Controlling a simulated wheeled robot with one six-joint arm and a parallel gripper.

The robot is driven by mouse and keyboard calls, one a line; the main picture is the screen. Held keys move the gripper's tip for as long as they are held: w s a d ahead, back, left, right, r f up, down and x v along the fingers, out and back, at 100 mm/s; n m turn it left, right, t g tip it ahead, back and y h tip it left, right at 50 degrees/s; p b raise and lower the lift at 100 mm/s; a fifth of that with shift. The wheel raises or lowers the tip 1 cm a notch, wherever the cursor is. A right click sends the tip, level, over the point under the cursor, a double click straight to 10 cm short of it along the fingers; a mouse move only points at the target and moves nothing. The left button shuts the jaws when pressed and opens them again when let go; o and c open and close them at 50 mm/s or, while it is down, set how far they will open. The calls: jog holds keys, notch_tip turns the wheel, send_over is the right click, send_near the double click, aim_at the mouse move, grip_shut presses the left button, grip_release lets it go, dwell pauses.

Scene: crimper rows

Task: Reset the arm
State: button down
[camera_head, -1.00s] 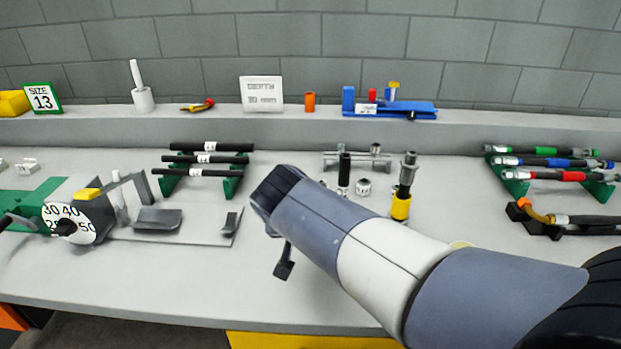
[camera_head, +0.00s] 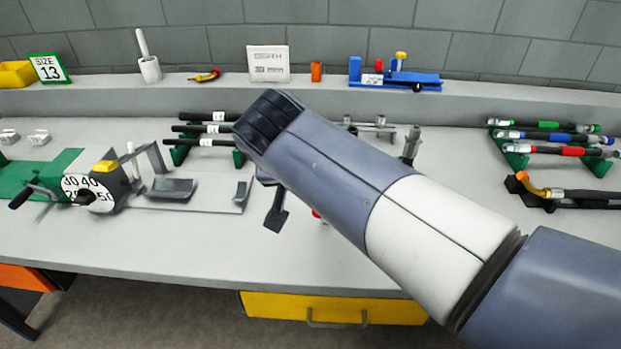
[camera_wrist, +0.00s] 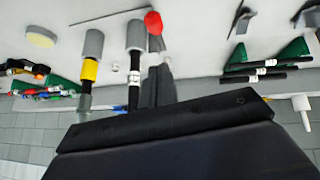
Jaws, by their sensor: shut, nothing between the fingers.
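My arm reaches in from the right over the bench (camera_head: 340,265) in the head view. A grey cylinder with a yellow band (camera_wrist: 89,70) and a black one with a white band (camera_wrist: 134,66) stand beside the fingers.
The dial press (camera_head: 92,192) stands left of my gripper. Green racks with black hoses (camera_head: 208,142) are behind it. Coloured hoses (camera_head: 552,138) lie on a rack at right. A shelf with signs (camera_head: 268,64) runs along the back. The bench front is clear.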

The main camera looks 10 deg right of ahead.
jog(key=shift+v, duration=1.05)
jog(key=shift+f, duration=0.1)
jog(key=b+x, duration=0.2)
jog(key=x, duration=0.9)
jog(key=shift+f+b, duration=0.4)
jog(key=shift+s+d+f+b, duration=0.1)
jog(key=shift+f+b, duration=0.25)
jog(key=shift+f, duration=0.15)
jog(key=shift+s+d+f+b, duration=0.1)
jog(key=shift+f+b, duration=0.2)
jog(key=shift+f, duration=0.15)
